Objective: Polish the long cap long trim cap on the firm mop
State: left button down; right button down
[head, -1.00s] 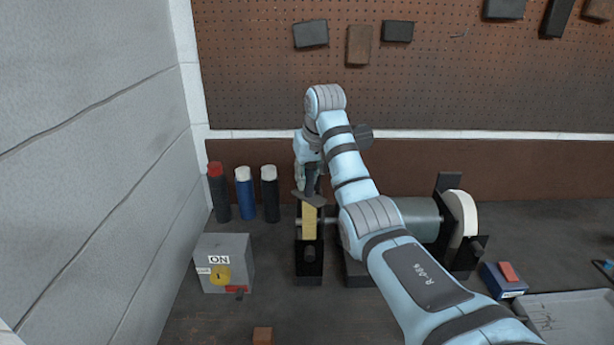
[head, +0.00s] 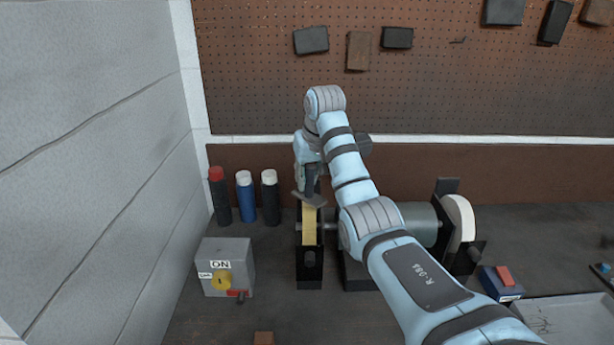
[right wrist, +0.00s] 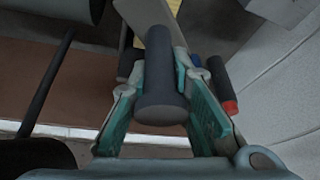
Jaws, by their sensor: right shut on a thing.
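My right gripper (head: 311,184) comes down from behind the machine and is shut on the trim cap (head: 309,200). In the right wrist view, the gripper (right wrist: 163,82) has its fingers on both sides of a dark round stem (right wrist: 162,103), and a flat grey plate reaches beyond it. The plate lies over the far upper end of the yellow mop (head: 309,229), the narrow wheel at the machine's left. I cannot tell whether they touch. The yellow mop also shows at the top edge of the right wrist view. My left gripper is out of view.
The polishing machine (head: 418,222) carries a white wheel (head: 460,217) at its right. A grey switch box (head: 241,262) marked ON stands front left. Several bottles (head: 245,198) stand behind it. A grey tray (head: 575,315) and a blue-and-red block (head: 502,281) lie at right.

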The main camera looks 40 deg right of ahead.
jog(key=shift+f, duration=0.85)
dwell(0.8)
dwell(1.2)
jog(key=shift+r+p, duration=0.8)
jog(key=shift+r, duration=0.3)
jog(key=shift+f, duration=1.1)
dwell(0.9)
jog(key=shift+r, duration=1.05)
jog(key=shift+f, duration=1.05)
